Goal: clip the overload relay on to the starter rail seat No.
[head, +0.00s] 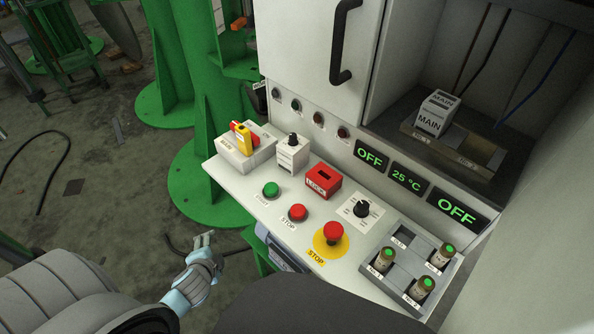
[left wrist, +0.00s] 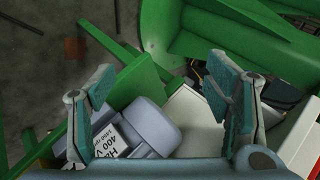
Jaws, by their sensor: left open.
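The starter rail (head: 480,170) lies in the open bay of the cabinet at the upper right. A white block marked MAIN (head: 435,112) stands on its left part; the right part is bare, with a small label I cannot read. A white block with a black knob (head: 292,155) stands on the panel's left side; it may be the overload relay, but its label is unreadable. My left gripper (head: 203,239) is below and left of the panel, apart from these things. In the left wrist view the left gripper (left wrist: 160,78) is open and empty. My right gripper is out of view.
The panel (head: 240,187) carries a red-yellow switch box (head: 244,148), a red lock block (head: 323,182), push buttons, an emergency stop (head: 333,233) and a grey tray (head: 447,285) with several cylinders. A green column (head: 205,185) stands left. A labelled grey unit (left wrist: 150,125) lies below my left gripper.

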